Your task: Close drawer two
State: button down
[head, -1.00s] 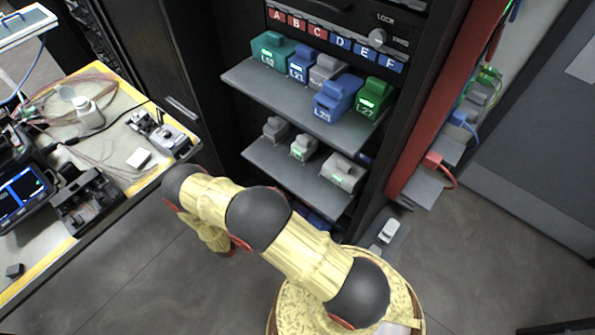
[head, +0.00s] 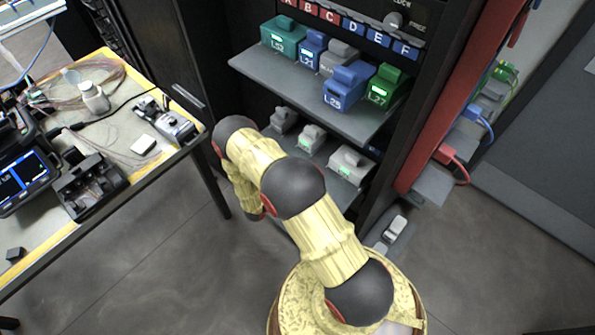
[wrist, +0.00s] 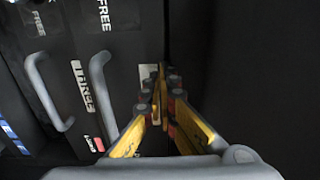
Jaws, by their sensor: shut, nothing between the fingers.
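Two shelf-like drawers stick out of the black cabinet in the head view. The upper drawer (head: 262,75) carries teal, blue, grey and green modules; the lower drawer (head: 349,194) carries grey ones. No number shows on either there, so I cannot tell which is drawer two. The wrist view shows dark drawer fronts on their side, with a grey handle (wrist: 103,95) beside the word THREE and another handle (wrist: 45,92) further left. My gripper (wrist: 160,78) is shut and empty, its yellow fingers right of the THREE handle, apparently apart from it. In the head view my arm hides it.
A workbench (head: 118,195) with a screen device, cables and small tools stands at the left. A red panel (head: 455,100) with cabled modules is right of the cabinet. A small white module (head: 396,228) sits low beside the cabinet. Grey floor (head: 480,270) is open at the right.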

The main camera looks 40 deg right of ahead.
jog(key=shift+d, duration=0.3)
jog(key=d, duration=0.2)
jog(key=w+d, duration=0.1)
jog(key=d, duration=0.1)
jog(key=shift+d, duration=0.35)
jog(key=s+a+p, duration=0.2)
jog(key=a, duration=1.2)
jog(key=shift+s, duration=0.35)
jog(key=shift+a, duration=0.1)
